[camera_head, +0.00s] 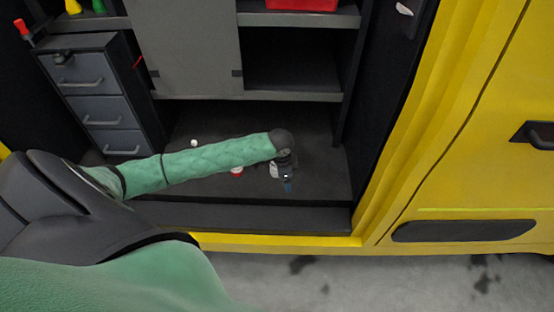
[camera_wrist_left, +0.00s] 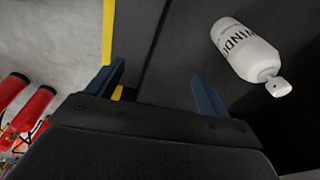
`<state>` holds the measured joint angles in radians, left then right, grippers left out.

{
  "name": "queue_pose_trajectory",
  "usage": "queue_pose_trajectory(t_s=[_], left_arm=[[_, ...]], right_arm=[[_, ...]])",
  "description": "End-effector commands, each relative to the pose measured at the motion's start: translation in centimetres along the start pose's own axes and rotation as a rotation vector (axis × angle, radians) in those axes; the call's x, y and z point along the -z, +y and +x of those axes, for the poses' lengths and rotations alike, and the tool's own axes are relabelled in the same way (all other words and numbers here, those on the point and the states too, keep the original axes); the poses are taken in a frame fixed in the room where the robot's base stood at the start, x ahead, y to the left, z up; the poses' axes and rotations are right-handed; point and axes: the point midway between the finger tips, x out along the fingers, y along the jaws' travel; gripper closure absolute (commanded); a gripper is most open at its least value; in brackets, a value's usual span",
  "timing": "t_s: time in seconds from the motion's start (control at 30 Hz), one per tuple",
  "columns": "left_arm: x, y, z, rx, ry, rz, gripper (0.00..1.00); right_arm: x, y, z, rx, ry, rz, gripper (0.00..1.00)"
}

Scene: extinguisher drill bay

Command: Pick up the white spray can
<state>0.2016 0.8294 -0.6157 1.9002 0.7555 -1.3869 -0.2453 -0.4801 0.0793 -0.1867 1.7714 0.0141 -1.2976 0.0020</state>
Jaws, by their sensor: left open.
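The white spray can (camera_wrist_left: 246,50) with dark lettering shows in the left wrist view at the upper right, over the dark compartment floor. Its narrow nozzle end points to the lower right. In the head view a small white part of it (camera_head: 274,170) shows just left of my left gripper (camera_head: 288,184), mostly hidden by the arm. My left gripper also shows in the left wrist view (camera_wrist_left: 158,74), with its blue fingers apart and nothing between them. The can lies outside the right-hand finger, apart from it. My right gripper is not in view.
A red-and-white item (camera_head: 237,171) is partly hidden by my arm. The compartment's yellow sill (camera_head: 290,242) runs in front. Red extinguishers (camera_wrist_left: 32,108) stand outside.

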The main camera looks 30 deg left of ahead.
Motion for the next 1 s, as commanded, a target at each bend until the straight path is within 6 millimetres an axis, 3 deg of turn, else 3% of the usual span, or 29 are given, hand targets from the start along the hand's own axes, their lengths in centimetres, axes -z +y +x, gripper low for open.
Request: queue_pose_trajectory(t_s=[0.03, 0.1, 0.3, 0.4, 0.7, 1.0], left_arm=[[-0.8, -2.7, -1.4, 0.015, -0.014, -0.001, 0.20], [-1.7, -5.5, -2.6, 0.025, -0.025, -0.004, 0.20], [-4.4, -12.0, -5.8, 0.038, -0.036, -0.014, 0.20], [-5.4, -14.4, -6.4, 0.007, 0.002, 0.008, 0.20], [-5.0, -15.1, -4.5, -0.092, 0.193, 0.109, 0.20], [-4.3, -15.1, -2.8, -0.106, 0.253, 0.133, 0.20]], right_arm=[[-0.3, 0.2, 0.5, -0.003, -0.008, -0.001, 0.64], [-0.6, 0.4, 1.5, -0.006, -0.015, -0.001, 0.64], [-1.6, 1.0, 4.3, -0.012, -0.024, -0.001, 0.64], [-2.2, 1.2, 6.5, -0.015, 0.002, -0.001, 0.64], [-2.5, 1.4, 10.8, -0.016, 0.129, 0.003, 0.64], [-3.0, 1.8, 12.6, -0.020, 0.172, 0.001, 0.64]])
